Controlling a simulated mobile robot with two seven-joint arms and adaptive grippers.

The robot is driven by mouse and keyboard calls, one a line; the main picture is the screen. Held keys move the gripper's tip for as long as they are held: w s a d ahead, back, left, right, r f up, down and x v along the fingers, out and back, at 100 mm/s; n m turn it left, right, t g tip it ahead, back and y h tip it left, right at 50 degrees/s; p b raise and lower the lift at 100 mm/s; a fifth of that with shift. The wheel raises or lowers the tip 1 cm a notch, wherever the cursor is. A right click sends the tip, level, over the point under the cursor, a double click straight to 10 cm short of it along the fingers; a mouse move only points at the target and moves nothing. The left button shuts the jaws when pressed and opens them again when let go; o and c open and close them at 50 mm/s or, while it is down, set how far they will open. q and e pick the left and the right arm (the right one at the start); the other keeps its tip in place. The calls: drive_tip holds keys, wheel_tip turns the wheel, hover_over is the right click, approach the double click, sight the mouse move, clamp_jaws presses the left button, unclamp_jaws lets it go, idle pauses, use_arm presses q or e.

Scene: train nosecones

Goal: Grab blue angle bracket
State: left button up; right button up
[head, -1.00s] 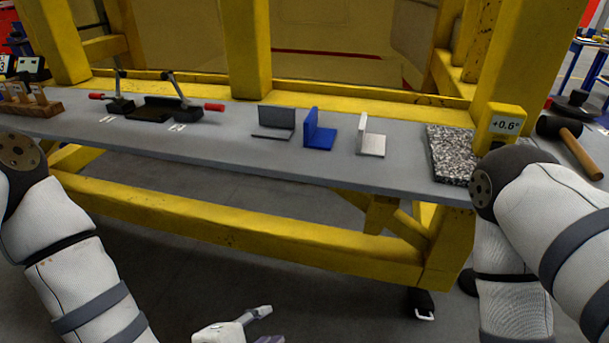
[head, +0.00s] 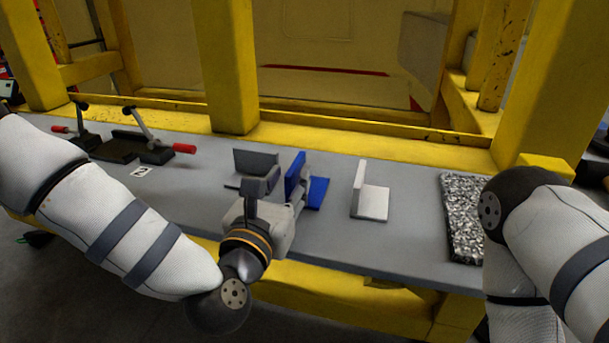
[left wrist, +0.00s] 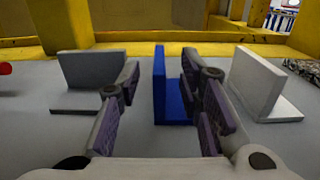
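The blue angle bracket (head: 317,190) stands on the grey shelf between a dark grey bracket and a white one. In the left wrist view the blue bracket (left wrist: 160,88) shows its upright plate nearly edge-on, between my two fingers. My left gripper (head: 278,183) is at the bracket's near side and hides part of it in the head view. My right gripper is out of view.
The dark grey bracket (head: 255,162) stands close on the left and the white bracket (head: 370,197) on the right. A speckled stone block (head: 463,215) lies farther right. Toggle clamps (head: 150,140) sit at the left. Yellow posts rise behind the shelf (head: 330,240).

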sight(301, 155)
use_arm(q)
drive_tip(key=b+x, duration=0.1)
drive_tip(key=x, duration=0.2)
drive_tip(key=f+b+x, duration=0.1)
drive_tip(key=x, duration=0.3)
drive_tip(key=shift+f, duration=0.25)
drive_tip(key=shift+w+d+r, duration=0.15)
drive_tip(key=shift+w+r, duration=0.05)
drive_tip(key=shift+w, duration=0.1)
drive_tip(key=shift+r, duration=0.2)
clamp_jaws()
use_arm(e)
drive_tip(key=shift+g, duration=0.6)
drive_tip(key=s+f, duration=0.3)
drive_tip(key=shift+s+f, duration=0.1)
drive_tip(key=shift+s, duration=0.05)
